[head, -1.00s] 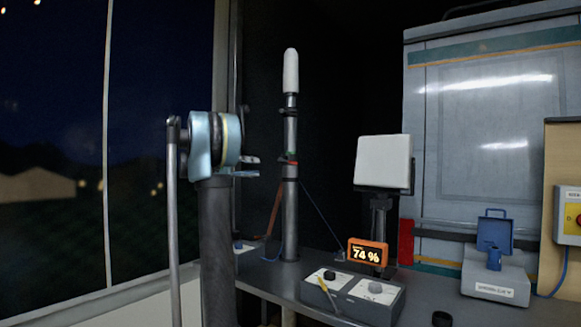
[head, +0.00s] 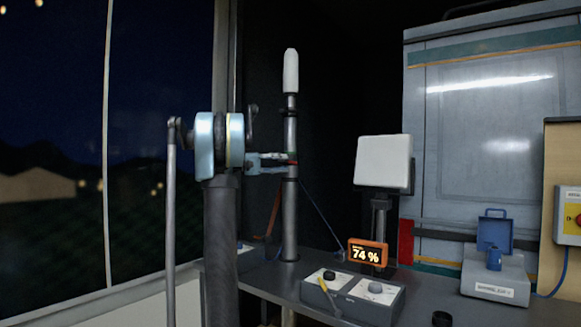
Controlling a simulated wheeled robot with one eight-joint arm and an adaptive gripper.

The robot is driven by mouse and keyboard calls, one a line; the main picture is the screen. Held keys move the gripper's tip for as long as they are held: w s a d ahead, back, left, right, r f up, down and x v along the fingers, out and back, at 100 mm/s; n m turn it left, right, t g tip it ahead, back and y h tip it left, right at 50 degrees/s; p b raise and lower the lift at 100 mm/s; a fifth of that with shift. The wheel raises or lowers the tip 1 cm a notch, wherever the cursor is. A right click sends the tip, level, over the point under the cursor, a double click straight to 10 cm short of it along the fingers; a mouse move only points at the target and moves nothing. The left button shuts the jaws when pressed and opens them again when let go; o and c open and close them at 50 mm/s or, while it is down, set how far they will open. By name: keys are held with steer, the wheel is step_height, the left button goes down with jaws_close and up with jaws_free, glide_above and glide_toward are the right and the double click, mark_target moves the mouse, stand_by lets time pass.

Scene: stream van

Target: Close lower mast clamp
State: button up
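The mast (head: 290,220) stands upright on the bench, a dark grey tube with a thinner upper section and a white tip (head: 291,71). A lower clamp with small green and red marks (head: 292,160) sits about halfway up, where the tube narrows. My gripper (head: 284,162) reaches in from the left at that height, its fingers overlapping the clamp in the picture. The fingers partly cover the clamp, so its lever position is hidden. I cannot tell whether the fingers touch it, or whether they are open or shut. A collar (head: 290,112) shows higher on the mast.
A white panel (head: 384,162) on a stand is right of the mast. An orange display (head: 367,253) reads 74 %. A knob box (head: 354,297) sits at the bench front, and a grey case with a blue lid (head: 495,275) at right. A thin cable slants right from the mast.

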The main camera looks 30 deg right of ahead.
mark_target(293, 162)
steer(key=shift+x, duration=2.6)
